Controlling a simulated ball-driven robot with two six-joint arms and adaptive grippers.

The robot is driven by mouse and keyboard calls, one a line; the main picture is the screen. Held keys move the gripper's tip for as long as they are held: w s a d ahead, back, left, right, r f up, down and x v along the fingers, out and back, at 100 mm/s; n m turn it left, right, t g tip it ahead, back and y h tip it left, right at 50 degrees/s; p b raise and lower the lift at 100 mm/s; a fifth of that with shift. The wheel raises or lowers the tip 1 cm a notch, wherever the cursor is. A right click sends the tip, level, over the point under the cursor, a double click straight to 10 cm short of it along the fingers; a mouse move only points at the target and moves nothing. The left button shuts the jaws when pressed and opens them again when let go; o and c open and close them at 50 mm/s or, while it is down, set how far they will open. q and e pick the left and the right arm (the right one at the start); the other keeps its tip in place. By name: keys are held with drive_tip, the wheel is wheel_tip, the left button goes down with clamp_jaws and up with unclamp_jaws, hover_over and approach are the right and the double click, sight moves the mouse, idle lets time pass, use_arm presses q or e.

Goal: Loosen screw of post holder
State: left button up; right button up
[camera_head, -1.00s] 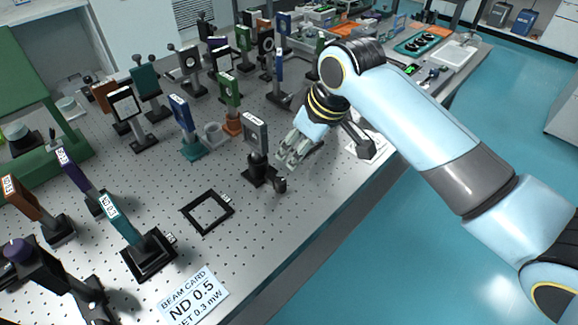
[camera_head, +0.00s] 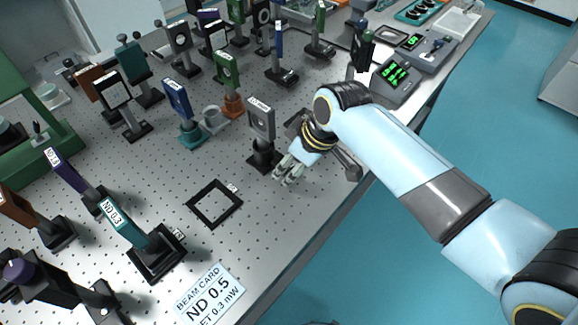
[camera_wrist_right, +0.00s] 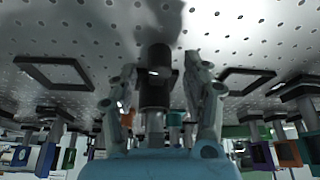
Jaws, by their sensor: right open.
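The post holder (camera_head: 263,157) is a black cylinder on a dark base. It carries a grey framed optic (camera_head: 261,119) upright near the table's front edge. My right gripper (camera_head: 287,171) is open, low over the table, just right of the post holder in the head view. In the right wrist view, which shows the table at the top, a dark upright cylinder that looks like the post holder (camera_wrist_right: 155,78) stands between the spread fingers (camera_wrist_right: 160,98). I cannot tell whether they touch it. The screw is not clearly visible; the fingers cover that side. My left gripper is not in view.
A black square frame (camera_head: 214,204) lies flat to the left of the post holder. A beam card (camera_head: 211,295) lies at the front. Several mounted optics, including a blue one (camera_head: 178,98) and a green one (camera_head: 228,72), stand behind. Perforated table shows bare between them.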

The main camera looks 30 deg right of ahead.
drive_tip(key=shift+x, duration=0.85)
drive_tip(key=shift+f, duration=0.2)
drive_tip(key=c, duration=0.5)
clamp_jaws()
drive_tip(key=shift+r+m+p, duration=0.2)
drive_tip(key=shift+m+p, duration=0.2)
drive_tip(key=shift+p, duration=0.15)
drive_tip(key=shift+m, duration=0.3)
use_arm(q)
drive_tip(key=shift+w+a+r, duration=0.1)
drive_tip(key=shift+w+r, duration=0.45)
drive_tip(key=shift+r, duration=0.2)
use_arm(e)
drive_tip(key=shift+f+t, duration=0.2)
drive_tip(key=shift+t, duration=0.1)
